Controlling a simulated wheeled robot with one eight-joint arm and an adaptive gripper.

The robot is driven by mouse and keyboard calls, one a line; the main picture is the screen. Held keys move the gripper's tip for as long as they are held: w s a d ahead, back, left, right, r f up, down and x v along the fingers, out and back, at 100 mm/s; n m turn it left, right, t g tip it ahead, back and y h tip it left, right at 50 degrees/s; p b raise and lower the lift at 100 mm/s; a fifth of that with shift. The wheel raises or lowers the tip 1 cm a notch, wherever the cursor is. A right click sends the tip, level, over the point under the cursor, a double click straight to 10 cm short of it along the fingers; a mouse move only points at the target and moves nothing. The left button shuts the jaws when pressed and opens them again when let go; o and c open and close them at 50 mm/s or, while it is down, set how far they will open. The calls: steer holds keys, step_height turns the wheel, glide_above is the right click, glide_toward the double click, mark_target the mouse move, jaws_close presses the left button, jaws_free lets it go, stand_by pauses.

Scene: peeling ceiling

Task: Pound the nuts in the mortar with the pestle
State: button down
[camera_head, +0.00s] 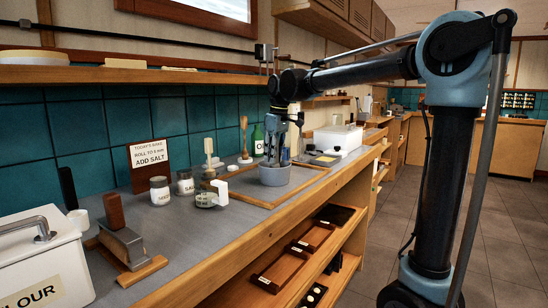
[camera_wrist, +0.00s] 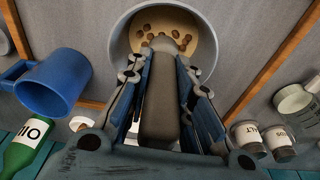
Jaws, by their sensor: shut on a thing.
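My gripper (camera_head: 276,132) points down over the mortar and is shut on the pestle. The wrist view shows the grey-brown pestle (camera_wrist: 160,108) between the two fingers (camera_wrist: 161,62), its rounded head toward the bowl. The mortar (camera_head: 274,177) is a grey-blue bowl on the counter; its pale inside shows in the wrist view (camera_wrist: 204,38). Several brown nuts (camera_wrist: 147,37) lie in it around the pestle head. I cannot tell whether the head touches the bottom. In the head view the gripper and mortar wall mostly hide the pestle.
A blue mug (camera_wrist: 55,83) and a green oil bottle (camera_wrist: 25,145) stand near the mortar. A wooden frame (camera_head: 262,203) edges the work area. A flour bin (camera_head: 45,262) is front left.

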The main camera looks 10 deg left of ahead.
steer(key=shift+f, duration=0.1)
step_height(320, 180, down, 3)
steer(key=shift+r, duration=2.1)
steer(key=shift+f, duration=0.6)
step_height(320, 180, down, 3)
steer(key=shift+f, duration=0.15)
steer(key=shift+r, duration=2.1)
steer(key=shift+r, duration=1.6)
